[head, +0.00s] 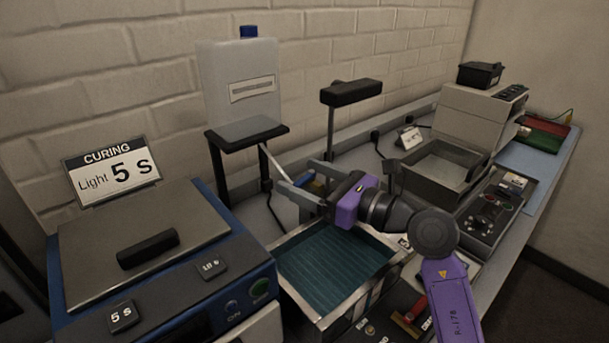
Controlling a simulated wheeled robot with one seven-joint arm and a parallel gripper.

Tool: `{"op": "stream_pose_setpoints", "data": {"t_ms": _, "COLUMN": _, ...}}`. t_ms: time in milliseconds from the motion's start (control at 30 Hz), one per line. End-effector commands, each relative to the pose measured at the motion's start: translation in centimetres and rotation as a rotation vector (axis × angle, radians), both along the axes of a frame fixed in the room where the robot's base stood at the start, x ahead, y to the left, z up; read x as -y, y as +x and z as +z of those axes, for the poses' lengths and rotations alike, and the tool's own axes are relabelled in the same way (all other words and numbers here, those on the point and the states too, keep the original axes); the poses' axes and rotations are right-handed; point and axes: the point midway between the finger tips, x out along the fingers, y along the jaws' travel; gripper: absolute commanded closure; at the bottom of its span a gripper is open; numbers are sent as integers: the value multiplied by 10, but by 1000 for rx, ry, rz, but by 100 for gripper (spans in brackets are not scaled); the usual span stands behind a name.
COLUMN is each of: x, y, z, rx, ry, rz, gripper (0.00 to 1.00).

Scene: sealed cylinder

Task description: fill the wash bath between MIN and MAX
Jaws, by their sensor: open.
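The wash bath (291,262) is an open metal-rimmed tank in the lower middle of the head view, with a teal, ribbed-looking interior. I cannot tell its liquid level, and no MIN or MAX marks are readable. A translucent canister (240,103) with a blue cap stands on a black stand behind and left of the bath. A thin pale tube or lever (274,165) slants down from below the canister. My gripper (292,171) is open and points left above the bath's back edge, its fingers near that pale piece. I cannot tell whether they touch it.
A blue curing box (150,235) with a grey lid and "CURING Light 5 S" sign (112,172) stands left. A black-headed post (351,92) rises behind my gripper. A beige machine (477,112) and control panel (490,210) are right. A red-handled item (408,318) lies in front.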

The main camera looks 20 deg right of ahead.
Motion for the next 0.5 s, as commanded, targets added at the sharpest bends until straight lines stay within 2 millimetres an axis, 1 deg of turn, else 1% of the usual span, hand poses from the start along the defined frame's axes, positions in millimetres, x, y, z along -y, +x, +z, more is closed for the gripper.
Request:
{"op": "stream_pose_setpoints", "data": {"t_ms": 300, "x": -1, "y": 3, "z": 0, "rx": 1, "ry": 1, "rz": -1, "gripper": 20}}
{"op": "stream_pose_setpoints", "data": {"t_ms": 467, "x": -1, "y": 3, "z": 0, "rx": 0, "ry": 1, "rz": -1, "gripper": 51}}
{"op": "stream_pose_setpoints", "data": {"t_ms": 500, "x": -1, "y": 3, "z": 0, "rx": 0, "ry": 1, "rz": -1, "gripper": 59}}
